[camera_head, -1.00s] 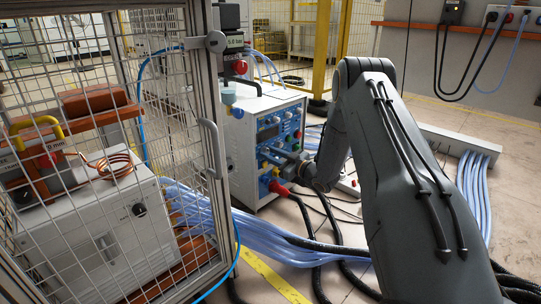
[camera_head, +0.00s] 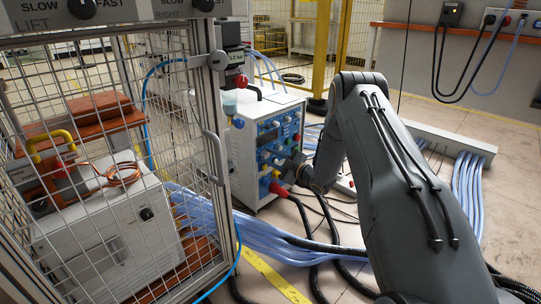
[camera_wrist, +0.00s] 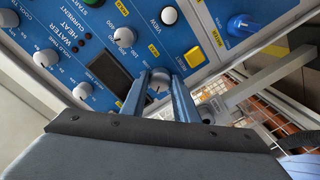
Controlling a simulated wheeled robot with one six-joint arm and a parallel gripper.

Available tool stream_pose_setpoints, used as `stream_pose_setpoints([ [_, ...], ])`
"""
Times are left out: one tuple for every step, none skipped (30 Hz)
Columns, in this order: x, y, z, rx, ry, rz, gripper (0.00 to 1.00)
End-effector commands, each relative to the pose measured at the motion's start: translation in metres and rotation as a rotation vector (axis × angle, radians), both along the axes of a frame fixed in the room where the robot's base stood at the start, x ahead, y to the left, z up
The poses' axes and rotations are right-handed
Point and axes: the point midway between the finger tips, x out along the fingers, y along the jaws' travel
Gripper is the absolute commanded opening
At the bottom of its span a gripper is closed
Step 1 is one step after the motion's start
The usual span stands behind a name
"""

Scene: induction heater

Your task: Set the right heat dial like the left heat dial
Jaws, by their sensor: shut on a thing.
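The blue control panel (camera_head: 279,131) is on the front of a white heater cabinet (camera_head: 262,107). In the wrist view the panel (camera_wrist: 181,40) appears rotated. My gripper (camera_wrist: 160,82) has its two fingers on either side of a pale dial (camera_wrist: 158,86) and is shut on it. The dial's own label is hidden, so I cannot tell by name which dial it is. Other white dials (camera_wrist: 124,37) and (camera_wrist: 46,58) show on the panel, near printed words like HEAT and WATER. In the head view my gripper (camera_head: 291,164) is at the panel's lower right.
A wire cage (camera_head: 110,120) stands at the left, with a white unit and copper coil (camera_head: 120,173) inside. Its open-looking handle edge (camera_head: 213,155) is near the cabinet. Cables (camera_head: 270,235) and black hoses lie on the floor. A red emergency button (camera_head: 239,79) sits above the cabinet.

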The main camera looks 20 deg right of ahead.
Motion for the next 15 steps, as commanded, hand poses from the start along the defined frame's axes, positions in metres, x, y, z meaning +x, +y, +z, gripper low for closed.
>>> stream_pose_setpoints([
  [-0.0011, 0.0002, 0.0004, -0.021, -0.01, 0.001, 0.05],
  [-0.0011, 0.0002, 0.0001, -0.032, -0.017, 0.001, 0.05],
  [-0.0012, 0.0002, -0.0001, -0.048, -0.026, 0.001, 0.05],
  [-0.0011, 0.0003, -0.0003, -0.057, -0.031, 0.0, 0.05],
  [-0.0011, 0.0003, -0.0004, -0.066, -0.036, 0.0, 0.05],
  [-0.0011, 0.0002, -0.0005, -0.077, -0.043, 0.0, 0.05],
  [-0.0011, 0.0002, -0.0006, -0.084, -0.047, 0.0, 0.05],
  [-0.001, 0.0002, -0.0006, -0.09, -0.051, 0.0, 0.05],
  [-0.0009, 0.0002, -0.0006, -0.097, -0.055, 0.001, 0.05],
  [-0.0009, 0.0002, -0.0006, -0.101, -0.057, 0.0, 0.05],
  [-0.0008, 0.0001, -0.0007, -0.105, -0.059, 0.0, 0.05],
  [-0.0008, 0.0001, -0.0007, -0.108, -0.061, 0.0, 0.05],
  [-0.0007, 0.0001, -0.0008, -0.11, -0.062, 0.0, 0.05],
  [-0.0007, 0.0001, -0.0008, -0.11, -0.063, 0.0, 0.05],
  [-0.0007, 0.0001, -0.0009, -0.111, -0.063, 0.0, 0.05],
])
